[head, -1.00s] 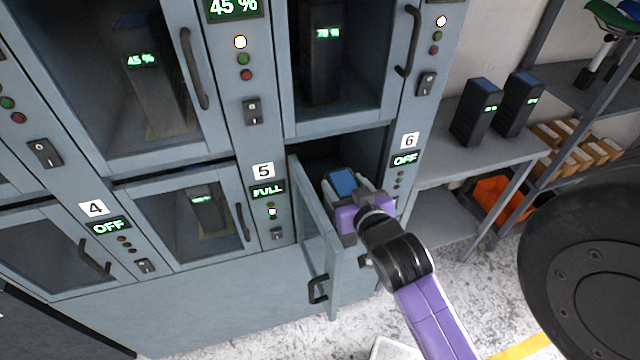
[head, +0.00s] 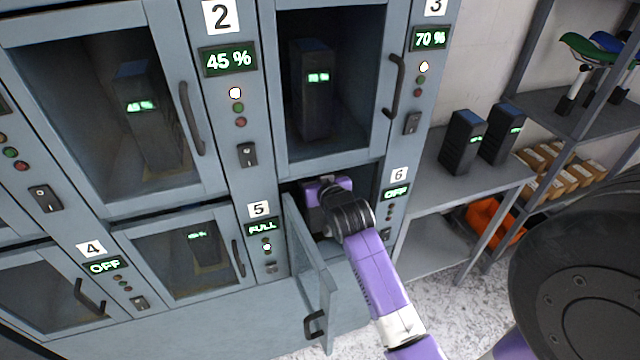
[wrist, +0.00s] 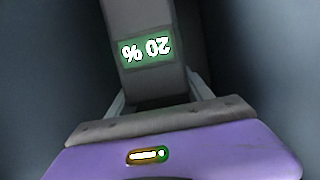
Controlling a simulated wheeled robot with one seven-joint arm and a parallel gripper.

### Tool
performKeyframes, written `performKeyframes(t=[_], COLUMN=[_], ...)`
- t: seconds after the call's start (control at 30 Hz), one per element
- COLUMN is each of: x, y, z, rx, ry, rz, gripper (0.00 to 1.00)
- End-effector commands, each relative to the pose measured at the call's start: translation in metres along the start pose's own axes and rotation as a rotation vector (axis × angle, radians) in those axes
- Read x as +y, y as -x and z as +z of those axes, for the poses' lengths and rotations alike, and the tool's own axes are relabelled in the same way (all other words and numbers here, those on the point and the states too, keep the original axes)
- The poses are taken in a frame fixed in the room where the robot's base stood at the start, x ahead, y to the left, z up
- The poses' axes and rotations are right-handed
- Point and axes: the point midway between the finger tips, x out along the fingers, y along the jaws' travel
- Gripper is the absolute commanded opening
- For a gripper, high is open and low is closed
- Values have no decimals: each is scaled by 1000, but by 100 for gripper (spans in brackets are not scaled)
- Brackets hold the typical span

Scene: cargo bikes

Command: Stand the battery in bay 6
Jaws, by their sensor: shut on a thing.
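Bay 6 is the lower right bay of the cabinet, and its glazed door (head: 312,270) stands open. The bay's display (head: 396,193) reads OFF. My gripper (wrist: 158,108) is inside the bay mouth, shut on the battery (wrist: 147,50), a grey block whose display reads 20 % upside down in the wrist view. In the head view my purple gripper body and black wrist fill the bay opening and hide the battery. The battery's base and its contact with the bay floor are out of sight.
Bay 5 (head: 205,237) at left is closed with a battery inside, its display FULL. Closed bay 3 (head: 335,85) is directly above. A shelf (head: 455,170) with two dark batteries stands right of the cabinet. The open door is close along my arm's left side.

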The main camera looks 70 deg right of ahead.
Motion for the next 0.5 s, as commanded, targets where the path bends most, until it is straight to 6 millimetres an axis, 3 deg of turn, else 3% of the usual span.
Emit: performKeyframes(t=[0.03,0.2,0.5], x=[0,0,0], y=[-5,-12,-21], z=[-9,-9,20], rx=[13,12,10], ry=[-1,0,0], rz=[0,0,1], gripper=[0,0,0])
